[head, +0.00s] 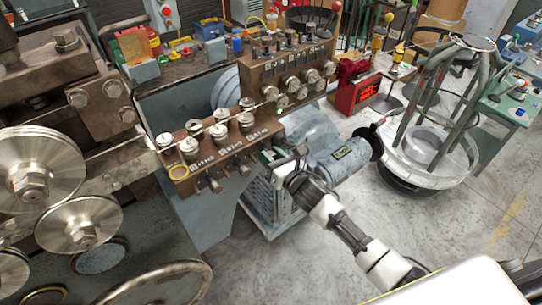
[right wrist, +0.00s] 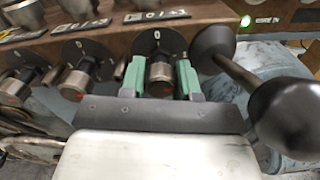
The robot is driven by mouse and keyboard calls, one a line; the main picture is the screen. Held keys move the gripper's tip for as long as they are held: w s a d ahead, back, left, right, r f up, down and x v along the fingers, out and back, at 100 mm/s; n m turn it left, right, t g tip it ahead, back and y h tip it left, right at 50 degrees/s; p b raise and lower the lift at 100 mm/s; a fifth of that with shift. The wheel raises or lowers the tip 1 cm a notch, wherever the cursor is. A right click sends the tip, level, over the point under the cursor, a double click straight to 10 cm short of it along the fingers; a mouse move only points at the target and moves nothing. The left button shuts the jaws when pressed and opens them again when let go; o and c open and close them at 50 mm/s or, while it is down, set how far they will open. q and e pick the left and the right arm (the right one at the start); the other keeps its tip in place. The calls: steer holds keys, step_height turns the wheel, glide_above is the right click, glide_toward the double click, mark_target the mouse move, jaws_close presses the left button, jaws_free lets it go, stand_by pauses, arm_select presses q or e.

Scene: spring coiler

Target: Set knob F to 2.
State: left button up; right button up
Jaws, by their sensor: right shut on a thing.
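In the right wrist view, the green jaws of my right gripper (right wrist: 161,84) are shut on a metal knob (right wrist: 160,70), one finger on each side. A black dial disc (right wrist: 158,40) behind this knob shows a 0 at its top. The knob's letter cannot be read, so I cannot tell whether it is F. In the head view, my right gripper (head: 269,156) is at the right end of the lower row of knobs on the brown panel (head: 200,165). The knob in it is hidden there. My left gripper is not in view.
More knobs (right wrist: 76,82) on black discs stand left of the held one. A black lever with ball ends (right wrist: 240,74) is close at the right of the jaws. A green lamp (right wrist: 245,21) is lit on the panel. Large metal rollers (head: 40,172) are at the left.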

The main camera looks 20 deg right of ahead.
steer(key=m, duration=0.3)
steer(key=shift+m+b, duration=0.3)
steer(key=m, duration=0.4)
steer(key=shift+m, duration=0.3)
steer(key=m, duration=0.9)
steer(key=shift+m, duration=0.4)
steer(key=o, duration=0.6)
